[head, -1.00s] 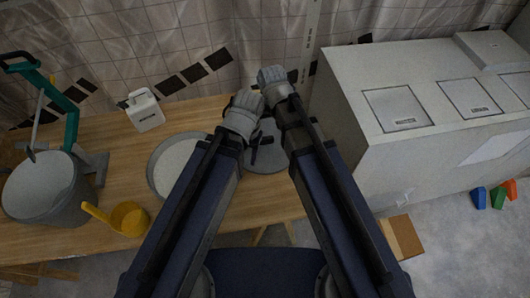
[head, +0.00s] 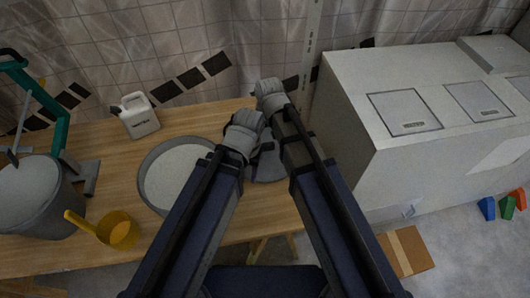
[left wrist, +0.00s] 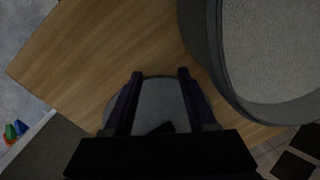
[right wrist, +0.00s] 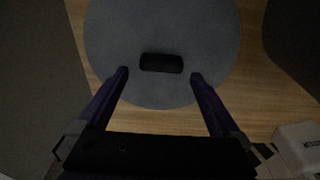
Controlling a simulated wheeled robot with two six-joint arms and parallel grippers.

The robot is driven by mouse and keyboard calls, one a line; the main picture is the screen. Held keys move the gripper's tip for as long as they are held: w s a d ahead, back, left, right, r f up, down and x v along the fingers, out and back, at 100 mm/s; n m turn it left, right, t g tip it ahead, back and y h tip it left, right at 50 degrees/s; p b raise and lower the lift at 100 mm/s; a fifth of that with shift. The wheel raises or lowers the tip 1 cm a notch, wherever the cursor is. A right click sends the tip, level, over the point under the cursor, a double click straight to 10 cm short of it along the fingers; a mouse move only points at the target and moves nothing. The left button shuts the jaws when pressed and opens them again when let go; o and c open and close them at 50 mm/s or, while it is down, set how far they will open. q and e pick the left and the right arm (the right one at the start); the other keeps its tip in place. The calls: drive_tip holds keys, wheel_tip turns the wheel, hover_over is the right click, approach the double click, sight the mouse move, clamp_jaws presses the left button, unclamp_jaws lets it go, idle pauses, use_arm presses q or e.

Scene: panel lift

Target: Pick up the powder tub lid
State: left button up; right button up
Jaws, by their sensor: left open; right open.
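The powder tub lid (right wrist: 160,25) is a flat grey disc on the wooden table with a black bar handle (right wrist: 162,62). In the head view the lid (head: 268,168) is partly hidden by my arms. My right gripper (right wrist: 160,73) is open over the lid, its fingertips on either side of the handle; I cannot tell its height. My left gripper (left wrist: 160,73) is open and empty above the lid's edge, and the handle shows only partly below it. The round grey tub (head: 146,170) of pale powder stands left of the lid.
A large pale cabinet (head: 350,120) stands close on the right. On the table (head: 115,180) are a white jug (head: 140,118), a yellow scoop (head: 119,234) and a grey bucket (head: 35,195) by a green stand (head: 55,128). A cardboard box (head: 403,251) lies on the floor.

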sight(265, 145)
use_arm(q)
drive_tip(key=shift+f, duration=0.1)
wheel_tip(265, 145, down, 5)
drive_tip(key=b, duration=0.5)
use_arm(e)
drive_tip(key=f, duration=0.2)
drive_tip(key=w+f, duration=0.1)
drive_tip(key=f, duration=0.2)
drive_tip(key=shift+a+f, duration=0.1)
drive_tip(key=shift+a, duration=0.1)
drive_tip(key=c, duration=1.2)
use_arm(q)
drive_tip(key=shift+r, duration=0.2)
use_arm(e)
drive_tip(key=shift+r, duration=0.2)
use_arm(q)
wheel_tip(265, 145, up, 10)
drive_tip(key=p, duration=1)
use_arm(e)
wheel_tip(265, 145, up, 10)
